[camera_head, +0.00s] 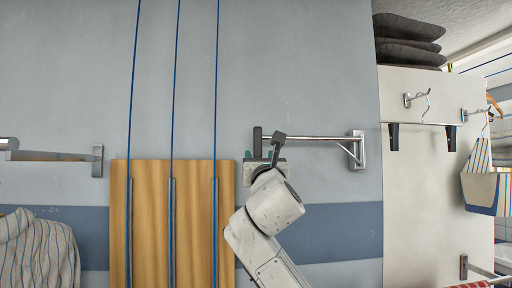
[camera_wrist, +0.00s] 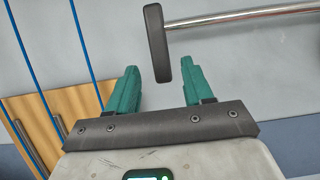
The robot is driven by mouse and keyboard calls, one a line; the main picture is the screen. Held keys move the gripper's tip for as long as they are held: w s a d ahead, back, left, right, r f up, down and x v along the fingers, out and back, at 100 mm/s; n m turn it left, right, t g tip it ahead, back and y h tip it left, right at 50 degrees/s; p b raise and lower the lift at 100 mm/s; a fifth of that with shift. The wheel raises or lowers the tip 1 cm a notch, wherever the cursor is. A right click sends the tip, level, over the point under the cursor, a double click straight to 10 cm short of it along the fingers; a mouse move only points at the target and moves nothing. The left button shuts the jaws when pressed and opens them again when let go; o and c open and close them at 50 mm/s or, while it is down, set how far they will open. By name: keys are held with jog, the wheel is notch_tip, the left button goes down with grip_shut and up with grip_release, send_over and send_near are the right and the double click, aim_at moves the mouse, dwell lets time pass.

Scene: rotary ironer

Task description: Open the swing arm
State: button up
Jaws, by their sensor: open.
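A chrome swing arm (camera_head: 310,138) sticks out from a wall bracket (camera_head: 356,148) and runs left, with a dark end piece (camera_head: 257,142) at its free end. In the wrist view the bar (camera_wrist: 245,17) enters from the upper right, and the dark end piece (camera_wrist: 156,42) hangs at its left end. My gripper (camera_head: 262,157) is at this free end. In the wrist view its green fingers (camera_wrist: 160,68) are apart, and the lower tip of the end piece shows between them. Nothing is clamped. Whether the end piece lies at fingertip depth is hard to tell.
A wooden board (camera_head: 145,220) with blue cords (camera_head: 175,80) stands left of my gripper. Another wall-mounted arm (camera_head: 50,156) is at far left, above striped cloth (camera_head: 40,250). A white panel (camera_head: 430,190) with hooks is at right. The wall (camera_head: 310,70) above the bar is clear.

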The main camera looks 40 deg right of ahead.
aim_at(258, 152)
jog(key=shift+p+x, duration=0.9)
jog(key=shift+x, duration=2.2)
jog(key=shift+c, duration=0.4)
grip_shut()
